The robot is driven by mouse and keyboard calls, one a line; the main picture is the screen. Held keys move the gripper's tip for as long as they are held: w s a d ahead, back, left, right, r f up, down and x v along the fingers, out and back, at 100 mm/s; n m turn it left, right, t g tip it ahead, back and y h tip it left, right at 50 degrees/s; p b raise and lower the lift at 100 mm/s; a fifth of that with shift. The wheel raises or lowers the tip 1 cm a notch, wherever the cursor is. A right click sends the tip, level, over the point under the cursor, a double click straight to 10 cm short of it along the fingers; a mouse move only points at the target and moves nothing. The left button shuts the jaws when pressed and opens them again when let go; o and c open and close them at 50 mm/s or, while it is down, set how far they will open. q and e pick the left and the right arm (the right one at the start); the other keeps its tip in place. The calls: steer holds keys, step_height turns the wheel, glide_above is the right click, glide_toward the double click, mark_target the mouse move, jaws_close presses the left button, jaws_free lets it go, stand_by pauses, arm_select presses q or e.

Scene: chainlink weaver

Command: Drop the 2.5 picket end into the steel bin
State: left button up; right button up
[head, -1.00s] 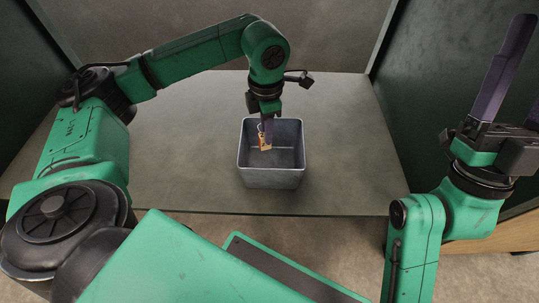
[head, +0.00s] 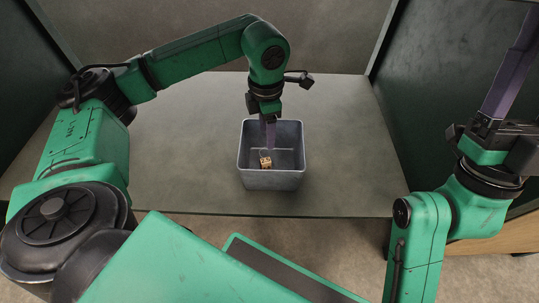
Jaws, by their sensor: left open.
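The steel bin (head: 272,180) is a grey, open-topped box on the table. A small tan-orange piece, which looks like the picket end (head: 265,162), lies inside the bin toward its left front. Any 2.5 marking on it is too small to read. My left gripper (head: 268,146) points down into the bin from above, open, with its purple fingers above and apart from the piece. My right gripper (head: 510,65) is raised at the right edge with its purple fingers pointing up, away from the bin; whether it is open is unclear.
The grey table (head: 185,150) is bare around the bin on both sides. A dark green panel (head: 455,70) stands at the right, and another dark wall is at the left. The table's front edge runs just in front of the bin.

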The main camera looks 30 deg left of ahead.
steer(key=w+a+f+m+g+h+p, duration=0.1)
steer(key=w+a+f+m+g+h, duration=0.2)
steer(key=f, duration=0.8)
steer(key=w+a+f+m+g+h+p, duration=0.1)
steer(key=w+f+m+g+h, duration=0.2)
steer(key=f, duration=0.9)
arm_select(q)
step_height(320, 180, up, 12)
steer(key=p, duration=0.2)
steer(key=shift+f+p, duration=0.2)
steer(key=shift+p, duration=0.1)
arm_select(e)
steer(key=s+f+g+h, duration=0.1)
steer(key=s+f+g, duration=0.3)
steer(key=f, duration=0.7)
steer(key=s+a+f+g+h, duration=0.1)
steer(key=s+f+g, duration=0.3)
steer(key=f, duration=0.8)
steer(key=shift+s+a+h, duration=0.3)
steer(key=shift+s, duration=0.45)
arm_select(q)
steer(key=shift+s+f, duration=0.1)
